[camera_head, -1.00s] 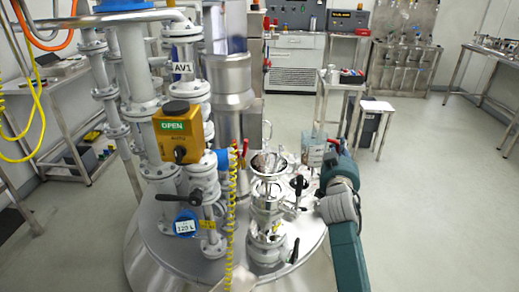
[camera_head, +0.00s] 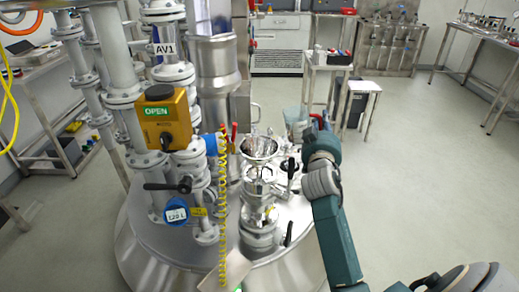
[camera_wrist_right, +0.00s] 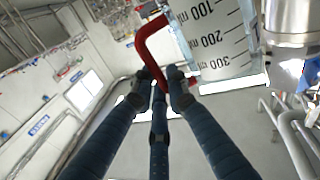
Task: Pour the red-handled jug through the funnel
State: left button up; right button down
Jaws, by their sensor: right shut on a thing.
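The clear jug (camera_head: 295,121) with its red handle (camera_wrist_right: 145,45) is held by my right gripper (camera_head: 312,127). In the right wrist view the fingers (camera_wrist_right: 161,88) are closed around the handle, and the jug's wall (camera_wrist_right: 213,42) shows black volume marks. In the head view the jug is behind and right of the steel funnel (camera_head: 260,148), apart from its rim and apparently above it. The funnel sits on top of a steel valve stack on the vessel lid. The jug's fill level and exact tilt cannot be told. My left gripper is not in view.
A yellow actuator box (camera_head: 165,117) marked OPEN and white pipes stand left of the funnel. A yellow coiled hose (camera_head: 223,210) hangs just left of the stack. A black-handled valve (camera_head: 291,166) is close below the jug. Open floor lies to the right.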

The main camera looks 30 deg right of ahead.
aim_at(305, 111)
jog(key=a+r+n, duration=0.1)
jog(key=w+a+r+n+t, duration=0.1)
jog(key=a+n, duration=0.1)
jog(key=w+a+r+n, duration=0.1)
jog(key=n, duration=0.1)
jog(key=shift+a+r+t, duration=0.2)
jog(key=shift+r+t, duration=0.05)
jog(key=shift+t, duration=0.05)
jog(key=shift+w+a+n+p, duration=0.2)
jog(key=shift+a+n+p, duration=0.1)
jog(key=shift+a+n, duration=0.2)
jog(key=shift+w+a+r+n+t, duration=0.15)
jog(key=shift+a+n+t, duration=0.15)
jog(key=shift+n, duration=0.25)
jog(key=shift+w+a+f+n+t, duration=0.1)
jog(key=shift+a+n+t, duration=0.15)
jog(key=shift+n, duration=0.3)
jog(key=shift+w+a+f+n+t+y+p, duration=0.2)
jog(key=shift+a+n+t+p, duration=0.25)
jog(key=shift+n, duration=0.6)
jog(key=shift+w+a+f+n+t+y+p, duration=0.1)
jog(key=shift+w+a+n+t+y+p, duration=0.3)
jog(key=shift+n, duration=0.6)
jog(key=shift+w+a+f+n+t+y+p, duration=0.1)
jog(key=shift+a+f+n+t+y+p, duration=0.15)
jog(key=shift+a+n+p, duration=0.6)
jog(key=shift+d+n, duration=0.1)
jog(key=shift+n, duration=0.3)
